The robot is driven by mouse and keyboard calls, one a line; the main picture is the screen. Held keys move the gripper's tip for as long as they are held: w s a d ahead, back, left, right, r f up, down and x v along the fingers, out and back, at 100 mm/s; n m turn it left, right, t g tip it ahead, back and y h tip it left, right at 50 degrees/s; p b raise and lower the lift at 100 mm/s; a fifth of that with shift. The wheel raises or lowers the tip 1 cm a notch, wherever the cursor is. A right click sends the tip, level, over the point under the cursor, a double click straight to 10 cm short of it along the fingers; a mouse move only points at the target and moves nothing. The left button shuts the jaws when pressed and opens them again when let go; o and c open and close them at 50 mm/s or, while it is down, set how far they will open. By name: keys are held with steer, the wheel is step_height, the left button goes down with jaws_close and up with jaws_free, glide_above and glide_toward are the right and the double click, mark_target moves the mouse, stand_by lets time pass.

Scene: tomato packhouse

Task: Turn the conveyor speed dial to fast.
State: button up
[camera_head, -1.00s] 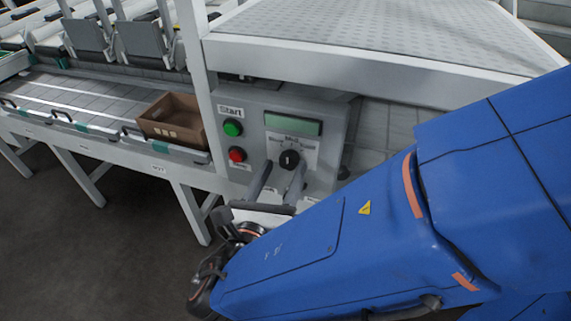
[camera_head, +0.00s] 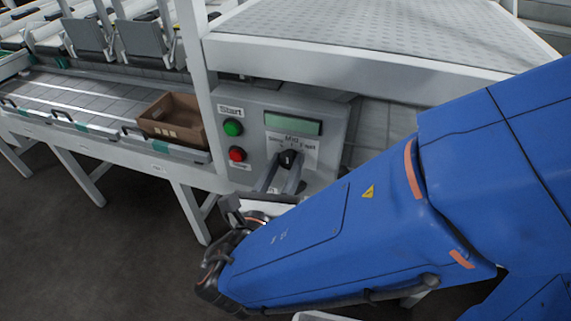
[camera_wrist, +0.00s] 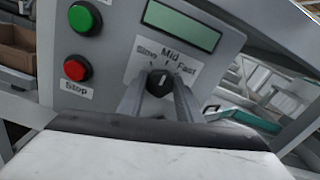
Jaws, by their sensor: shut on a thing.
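The black speed dial (camera_head: 289,158) sits on the grey control panel (camera_head: 328,140), below a green display. In the wrist view the dial (camera_wrist: 160,82) has labels Slow to its left, Mid above and Fast to its right. Its white pointer mark looks close to upright, toward Mid. My gripper (camera_head: 287,166) reaches up from below with its two fingers on either side of the dial, and it is shut on it. The fingers (camera_wrist: 159,92) also show in the wrist view, hiding the dial's lower sides.
A green Start button (camera_head: 233,128) and a red Stop button (camera_head: 237,154) are left of the dial. A brown crate (camera_head: 172,118) stands on the conveyor at left. The white frame post (camera_head: 202,90) rises beside the panel.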

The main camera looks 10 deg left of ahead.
steer(key=shift+m, duration=0.3)
steer(key=m, duration=0.4)
steer(key=shift+d, duration=0.1)
steer(key=shift+d+m, duration=0.1)
steer(key=shift+m, duration=2.6)
steer(key=o, duration=1)
steer(key=shift+o, duration=0.2)
steer(key=s+a, duration=0.1)
steer(key=s, duration=1.6)
steer(key=shift+s+a, duration=0.2)
